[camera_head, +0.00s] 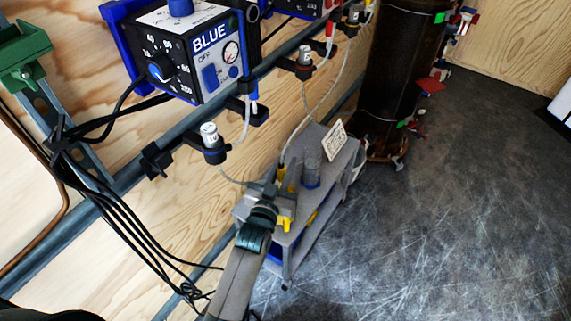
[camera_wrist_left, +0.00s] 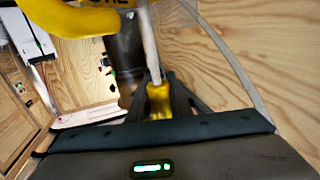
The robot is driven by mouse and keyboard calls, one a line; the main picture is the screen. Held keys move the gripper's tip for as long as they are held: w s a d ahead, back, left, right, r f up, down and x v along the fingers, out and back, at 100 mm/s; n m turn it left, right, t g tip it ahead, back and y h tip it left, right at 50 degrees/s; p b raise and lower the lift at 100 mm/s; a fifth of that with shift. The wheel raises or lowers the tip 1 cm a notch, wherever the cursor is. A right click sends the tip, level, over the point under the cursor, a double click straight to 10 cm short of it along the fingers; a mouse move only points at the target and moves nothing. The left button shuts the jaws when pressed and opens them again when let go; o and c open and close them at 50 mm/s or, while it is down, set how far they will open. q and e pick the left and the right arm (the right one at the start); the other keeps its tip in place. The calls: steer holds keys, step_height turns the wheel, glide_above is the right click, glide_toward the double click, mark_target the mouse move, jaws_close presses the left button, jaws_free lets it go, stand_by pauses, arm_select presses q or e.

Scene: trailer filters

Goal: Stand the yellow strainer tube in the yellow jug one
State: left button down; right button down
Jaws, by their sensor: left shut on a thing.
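The yellow strainer tube (camera_head: 281,172) hangs at the end of a pale hose above the grey cart. In the left wrist view the yellow strainer tube (camera_wrist_left: 158,101) shows in front of the gripper, with the hose running up from it. My left gripper (camera_head: 272,191) is shut on it, over the near end of the cart. A yellow part (camera_head: 286,224), seemingly of the yellow jug, shows just below the gripper, which hides most of it. In the left wrist view a yellow curved part (camera_wrist_left: 68,20) with partly cut-off lettering is close at the top. The strainer's lower end is unclear.
A clear jug with a blue base (camera_head: 312,168) stands farther along the grey cart (camera_head: 296,238), near a white card (camera_head: 334,141). A box marked BLUE (camera_head: 200,58) is mounted above the rail at left. Black cables hang at left. A dark cylinder (camera_head: 398,70) stands behind; the floor at right is clear.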

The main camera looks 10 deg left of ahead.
arm_select(q)
steer(key=shift+f, duration=0.45)
arm_select(e)
steer(key=shift+f, duration=0.25)
arm_select(q)
steer(key=c, duration=1.5)
jaws_free()
steer(key=shift+c, duration=0.2)
arm_select(e)
steer(key=shift+r, duration=0.15)
arm_select(q)
steer(key=s+a, duration=0.2)
steer(key=s, duration=1.5)
steer(key=shift+s, duration=0.15)
arm_select(e)
steer(key=v, duration=0.2)
steer(key=shift+r, duration=0.4)
arm_select(q)
steer(key=shift+a, duration=0.1)
